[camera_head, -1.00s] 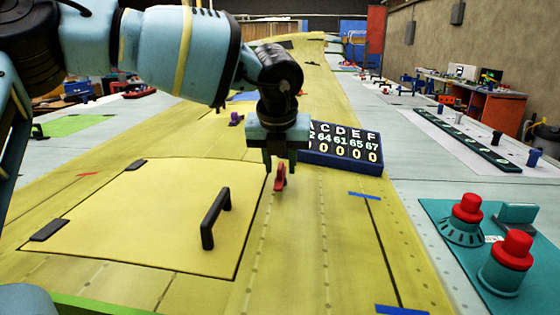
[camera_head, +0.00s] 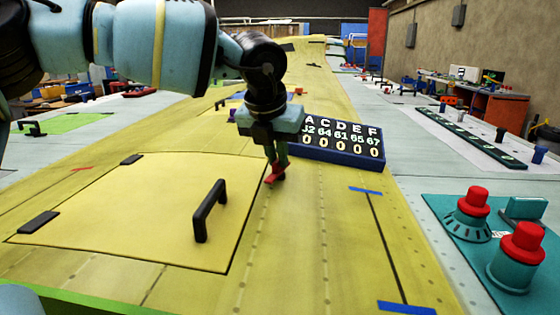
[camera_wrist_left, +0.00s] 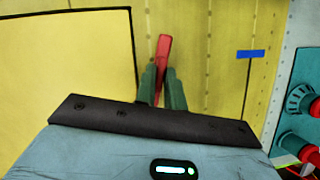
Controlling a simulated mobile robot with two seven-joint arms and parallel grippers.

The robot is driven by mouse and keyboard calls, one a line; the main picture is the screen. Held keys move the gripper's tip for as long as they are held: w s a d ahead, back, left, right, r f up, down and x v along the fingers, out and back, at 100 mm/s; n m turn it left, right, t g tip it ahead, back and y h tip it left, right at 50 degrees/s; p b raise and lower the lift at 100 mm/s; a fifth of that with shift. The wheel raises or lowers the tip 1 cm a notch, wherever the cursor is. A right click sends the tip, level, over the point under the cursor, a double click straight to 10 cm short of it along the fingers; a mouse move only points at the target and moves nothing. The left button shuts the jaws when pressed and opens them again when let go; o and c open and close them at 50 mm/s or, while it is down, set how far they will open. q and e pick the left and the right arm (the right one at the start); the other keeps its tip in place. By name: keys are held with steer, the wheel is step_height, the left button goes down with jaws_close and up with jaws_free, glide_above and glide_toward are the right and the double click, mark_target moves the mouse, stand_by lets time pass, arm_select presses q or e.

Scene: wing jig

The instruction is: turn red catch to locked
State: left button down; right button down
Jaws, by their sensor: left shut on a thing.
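The red catch (camera_head: 275,174) stands on the yellow wing skin, just right of the far right corner of a panel (camera_head: 140,205) with a black handle. My left gripper (camera_head: 277,160) reaches down from above and is shut on the catch. In the left wrist view the catch (camera_wrist_left: 163,52) sticks out beyond the two green fingers (camera_wrist_left: 161,88) and leans slightly. The fingers hide part of the catch, and I cannot read any locked mark. My right gripper is not in view.
A dark blue box with letters and numbers (camera_head: 342,140) stands close to the right of my left gripper. The black handle (camera_head: 208,210) rises from the panel. Red-topped teal knobs (camera_head: 467,213) stand on a teal mat at right.

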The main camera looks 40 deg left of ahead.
arm_select(q)
steer(key=m, duration=0.2)
steer(key=m+h+b, duration=0.1)
steer(key=shift+a+m, duration=0.2)
steer(key=shift+m, duration=0.2)
steer(key=m+h, duration=0.1)
steer(key=m, duration=0.2)
steer(key=shift+a+m+h, duration=0.15)
steer(key=shift+m+h, duration=0.15)
steer(key=shift+h, duration=0.1)
steer(key=m, duration=0.2)
steer(key=m+h, duration=0.1)
steer(key=m, duration=0.1)
steer(key=shift+w+a+g+h+p, duration=0.15)
steer(key=shift+g+h+p, duration=0.15)
steer(key=shift+g, duration=0.1)
steer(key=shift+m+g+h, duration=0.4)
steer(key=shift+m+g, duration=0.1)
steer(key=shift+m, duration=1.2)
steer(key=c, duration=1.5)
jaws_free()
steer(key=shift+v, duration=3.95)
